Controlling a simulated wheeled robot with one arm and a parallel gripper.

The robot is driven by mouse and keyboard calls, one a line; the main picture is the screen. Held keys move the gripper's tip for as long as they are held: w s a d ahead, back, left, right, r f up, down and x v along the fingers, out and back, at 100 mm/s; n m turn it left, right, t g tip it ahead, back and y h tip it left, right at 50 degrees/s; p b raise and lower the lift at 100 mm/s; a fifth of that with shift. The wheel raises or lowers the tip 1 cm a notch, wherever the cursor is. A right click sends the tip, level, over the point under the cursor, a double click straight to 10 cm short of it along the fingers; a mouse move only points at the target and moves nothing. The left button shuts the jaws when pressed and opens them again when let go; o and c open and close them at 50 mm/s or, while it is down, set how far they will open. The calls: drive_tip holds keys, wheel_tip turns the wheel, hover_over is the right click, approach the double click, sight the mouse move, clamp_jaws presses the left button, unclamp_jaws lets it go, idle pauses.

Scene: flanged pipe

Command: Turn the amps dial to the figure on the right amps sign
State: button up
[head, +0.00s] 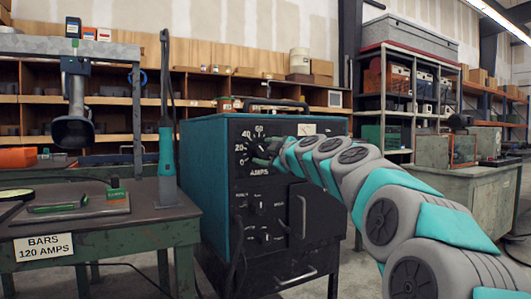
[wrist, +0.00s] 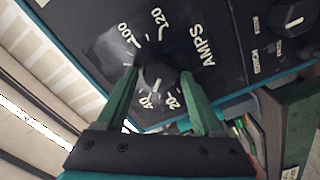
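The amps dial (wrist: 159,76) is a dark round knob on the black panel of a teal machine (head: 208,150). Its white scale has figures from 0 upward; in the wrist view 20, 40, 100 and 120 are readable. A short white mark on the knob appears to point near 40. My gripper (wrist: 158,74) is open, with one green finger on each side of the knob and seemingly a gap at both. In the head view my gripper (head: 262,155) covers part of the dial. A sign (head: 43,248) on the left bench reads BARS 120 AMPS.
Smaller knobs (head: 256,206) and a handle (head: 297,212) are on the panel below the dial. A green bench (head: 150,228) with a clamp stand and a teal torch (head: 166,152) stands close to the left. Part of another white label (wrist: 290,173) shows in the wrist view.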

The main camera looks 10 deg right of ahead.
clamp_jaws()
idle(0.3)
drive_tip(key=shift+f, duration=0.1)
